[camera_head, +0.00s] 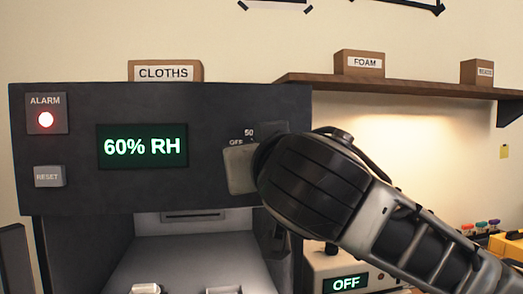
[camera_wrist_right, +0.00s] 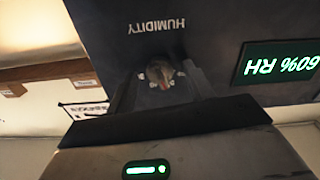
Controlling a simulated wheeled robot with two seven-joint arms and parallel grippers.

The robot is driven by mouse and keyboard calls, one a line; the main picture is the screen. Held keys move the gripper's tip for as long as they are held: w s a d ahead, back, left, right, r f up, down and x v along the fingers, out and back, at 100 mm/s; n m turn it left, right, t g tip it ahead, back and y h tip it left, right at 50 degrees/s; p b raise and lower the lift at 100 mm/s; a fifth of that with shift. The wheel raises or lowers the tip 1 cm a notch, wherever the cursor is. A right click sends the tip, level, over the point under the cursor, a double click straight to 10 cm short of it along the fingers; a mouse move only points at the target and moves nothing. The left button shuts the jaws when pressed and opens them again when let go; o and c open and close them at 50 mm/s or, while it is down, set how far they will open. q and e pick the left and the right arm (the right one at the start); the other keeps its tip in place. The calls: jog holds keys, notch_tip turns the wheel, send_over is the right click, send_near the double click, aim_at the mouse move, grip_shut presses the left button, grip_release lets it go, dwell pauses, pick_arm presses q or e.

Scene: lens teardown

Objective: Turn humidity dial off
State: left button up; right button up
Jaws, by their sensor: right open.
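The humidity dial (camera_wrist_right: 162,73) shows in the wrist view as a small knob with a red mark, under the upside-down HUMIDITY label. My right gripper (camera_wrist_right: 160,78) is open, with one finger on each side of the dial; I cannot tell whether they touch it. In the head view my right gripper (camera_head: 241,168) and wrist cover the dial; only the OFF and 50 marks show above. The display (camera_head: 143,146) on the dark cabinet front (camera_head: 215,110) reads 60% RH, and it also shows upside down in the wrist view (camera_wrist_right: 280,63). My left gripper is not in view.
A lit red alarm lamp (camera_head: 46,120) and a reset button (camera_head: 49,176) sit on the panel's left. Below is the cabinet's open chamber (camera_head: 190,250). A shelf (camera_head: 420,86) with boxes is at right, above a device (camera_head: 345,284) reading OFF.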

jog(key=c, duration=1)
jog(key=shift+o, duration=0.2)
jog(key=shift+n, duration=4.4)
